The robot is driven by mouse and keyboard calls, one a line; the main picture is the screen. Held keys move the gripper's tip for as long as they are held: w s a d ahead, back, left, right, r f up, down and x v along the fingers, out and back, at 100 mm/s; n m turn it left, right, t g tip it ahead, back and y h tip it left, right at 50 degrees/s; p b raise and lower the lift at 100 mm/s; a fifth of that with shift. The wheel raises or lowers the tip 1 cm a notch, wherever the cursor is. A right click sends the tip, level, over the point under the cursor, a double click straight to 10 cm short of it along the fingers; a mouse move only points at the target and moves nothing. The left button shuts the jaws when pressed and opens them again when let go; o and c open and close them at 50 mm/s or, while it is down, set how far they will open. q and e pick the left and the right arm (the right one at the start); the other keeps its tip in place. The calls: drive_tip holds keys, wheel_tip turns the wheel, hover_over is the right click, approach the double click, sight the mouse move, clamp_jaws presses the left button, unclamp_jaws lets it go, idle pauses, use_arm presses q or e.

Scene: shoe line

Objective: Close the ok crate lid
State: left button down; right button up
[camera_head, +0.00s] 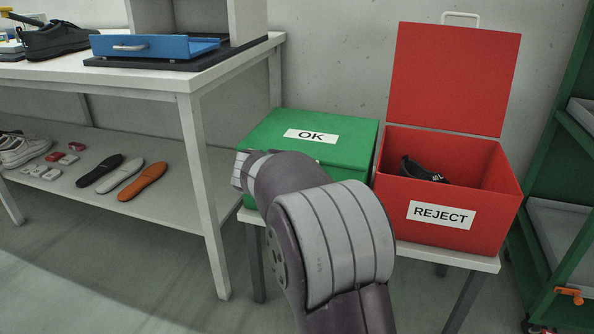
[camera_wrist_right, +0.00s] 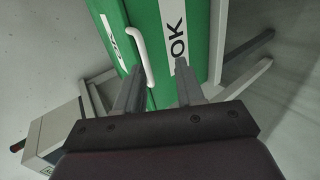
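The green OK crate (camera_head: 350,172) stands on a low table. Its green lid (camera_head: 340,130) lies down flat over the crate, with a white OK label on top. My right arm hides much of the crate's front in the head view, and the gripper itself is hidden there. In the right wrist view, my right gripper (camera_wrist_right: 158,92) is open, with two fingers apart and nothing between them. The lid (camera_wrist_right: 203,45) and its white handle (camera_wrist_right: 142,48) are in front of it; the handle's lower end is close to the left finger. I cannot tell whether they touch. My left gripper is not in view.
A red REJECT crate (camera_head: 495,200) stands right beside it, its lid (camera_head: 455,78) upright and a dark shoe (camera_head: 422,172) inside. A white workbench (camera_head: 190,85) is at left, with insoles on its lower shelf (camera_head: 180,205). A green rack (camera_head: 550,140) stands at right.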

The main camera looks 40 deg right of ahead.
drive_tip(key=p+v, duration=0.1)
drive_tip(key=v, duration=0.4)
drive_tip(key=shift+s+a+r, duration=0.15)
drive_tip(key=shift+r, duration=0.2)
drive_tip(key=s+a+f+m+g+y+p, duration=0.1)
drive_tip(key=s+a+f+m+y+p, duration=0.25)
drive_tip(key=a+f+y, duration=0.45)
drive_tip(key=s+a+f+m+g+y+p, duration=0.1)
drive_tip(key=s+a+p, duration=0.25)
drive_tip(key=a, duration=0.45)
drive_tip(key=s+a+f+m+g+y+p, duration=0.1)
drive_tip(key=s+a+g+p, duration=0.15)
drive_tip(key=s+a, duration=0.4)
wheel_tip(320, 180, up, 37)
drive_tip(key=w+a+p, duration=0.1)
drive_tip(key=a+p, duration=0.1)
drive_tip(key=p, duration=3.5)
drive_tip(key=shift+w+f+t, duration=0.15)
drive_tip(key=shift+w+t, duration=0.25)
drive_tip(key=shift+t, duration=0.05)
